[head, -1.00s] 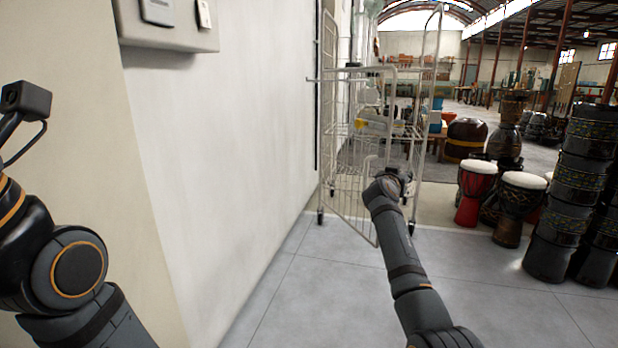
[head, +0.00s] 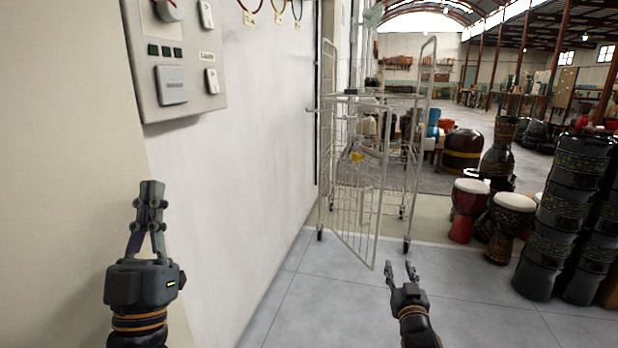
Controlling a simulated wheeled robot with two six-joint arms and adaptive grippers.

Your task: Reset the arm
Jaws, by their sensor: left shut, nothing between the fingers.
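My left gripper (head: 150,192) is in the lower left of the head view, pointing up in front of the pale wall. Its fingers meet at the tips and hold nothing. My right gripper (head: 400,268) is low in the middle, above the grey floor and in front of the wire cart. Its two fingers are spread apart with nothing between them.
A wire roll cart (head: 350,185) stands by the wall with its front gate swung out. A control panel (head: 178,60) is on the wall at upper left. Goblet drums (head: 511,215) and dark stacked drums (head: 560,220) stand at right. The grey floor (head: 310,300) in front is clear.

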